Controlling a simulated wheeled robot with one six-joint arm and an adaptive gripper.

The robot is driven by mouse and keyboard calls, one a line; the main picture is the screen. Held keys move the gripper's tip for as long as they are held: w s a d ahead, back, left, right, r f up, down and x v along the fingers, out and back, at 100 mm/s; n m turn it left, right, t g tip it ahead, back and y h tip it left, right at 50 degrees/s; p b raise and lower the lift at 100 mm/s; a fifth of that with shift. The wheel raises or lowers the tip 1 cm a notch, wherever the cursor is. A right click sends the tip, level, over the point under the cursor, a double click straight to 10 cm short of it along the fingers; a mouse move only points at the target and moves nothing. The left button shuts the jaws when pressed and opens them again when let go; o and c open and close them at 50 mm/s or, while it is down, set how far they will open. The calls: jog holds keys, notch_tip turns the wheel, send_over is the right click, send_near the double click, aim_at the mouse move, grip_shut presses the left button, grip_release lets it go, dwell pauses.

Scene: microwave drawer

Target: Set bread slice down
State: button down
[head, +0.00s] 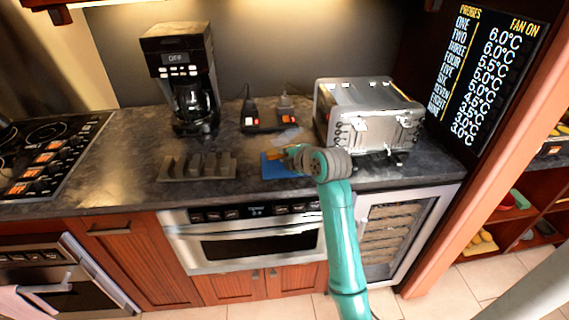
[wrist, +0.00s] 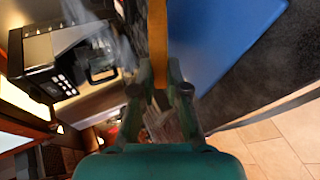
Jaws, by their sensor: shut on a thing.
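My gripper (head: 293,151) is low over the counter, at the blue board (head: 270,168). In the wrist view its two fingers (wrist: 160,84) are shut on the bread slice (wrist: 157,38), a narrow brown strip seen edge-on. The bread slice also shows as a small orange-brown patch (head: 277,154) beside my gripper in the head view. The blue board (wrist: 215,38) fills the upper right of the wrist view, close to the slice. I cannot tell whether the slice touches the board. My arm hides part of the board's right side.
A silver toaster (head: 370,101) stands close to the right of my gripper. A black coffee maker (head: 180,75) stands at the left back. A grey slotted block (head: 198,167) lies left of the board. Dark counter (head: 110,160) is clear farther left; a stove (head: 50,145) is beyond.

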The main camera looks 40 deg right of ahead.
jog(key=shift+f, duration=0.2)
jog(key=c, duration=1.3)
grip_release()
jog(key=shift+c, duration=0.2)
jog(key=v, duration=0.8)
notch_tip(320, 180, up, 7)
jog(key=s, duration=0.2)
jog(key=shift+s+a+r, duration=0.25)
jog(key=shift+s, duration=0.05)
